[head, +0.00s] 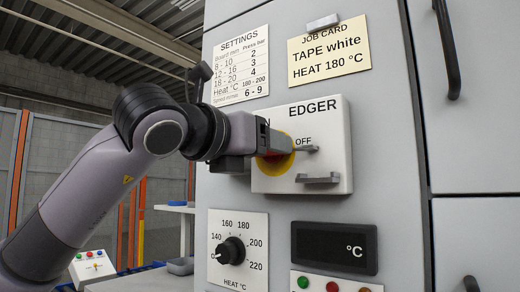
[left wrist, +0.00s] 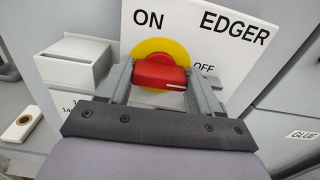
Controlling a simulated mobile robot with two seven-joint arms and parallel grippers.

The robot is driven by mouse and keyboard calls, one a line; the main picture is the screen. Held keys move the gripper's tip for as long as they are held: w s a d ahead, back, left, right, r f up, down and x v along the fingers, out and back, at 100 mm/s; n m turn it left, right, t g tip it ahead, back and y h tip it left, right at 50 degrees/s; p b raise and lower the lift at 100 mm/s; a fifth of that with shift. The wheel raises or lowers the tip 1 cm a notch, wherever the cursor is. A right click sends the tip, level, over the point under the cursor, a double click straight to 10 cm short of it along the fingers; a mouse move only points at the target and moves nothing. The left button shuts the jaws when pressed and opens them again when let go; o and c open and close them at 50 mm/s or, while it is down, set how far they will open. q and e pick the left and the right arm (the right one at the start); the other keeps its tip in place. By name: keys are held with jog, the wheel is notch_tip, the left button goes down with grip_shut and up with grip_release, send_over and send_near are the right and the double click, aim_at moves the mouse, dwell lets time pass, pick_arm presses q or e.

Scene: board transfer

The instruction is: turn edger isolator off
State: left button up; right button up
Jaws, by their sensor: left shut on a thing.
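The edger isolator is a white panel (head: 335,165) marked EDGER, with a red rotary handle (left wrist: 160,72) on a yellow disc (head: 280,167). My left gripper (head: 276,152) reaches in from the left and is shut on the red handle. In the left wrist view its two grey fingers stand at the handle's left and right ends. The handle lies roughly level there, and its white line (left wrist: 174,85) is at the right end, on the side of the OFF mark (left wrist: 204,67). In the head view the gripper hides most of the handle and the ON mark. My right gripper is not in view.
Below the isolator are a heat dial (head: 231,251), a dark °C display (head: 334,249) and several coloured buttons. A settings sheet (head: 241,65) and a job card (head: 329,48) are above. A dark door handle (head: 447,50) sticks out at the upper right.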

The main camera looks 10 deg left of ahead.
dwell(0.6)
pick_arm(q)
jog(key=o, duration=1.1)
jog(key=shift+w, duration=0.1)
jog(key=shift+c, duration=0.2)
jog(key=b+v, duration=0.1)
jog(key=v, duration=0.6)
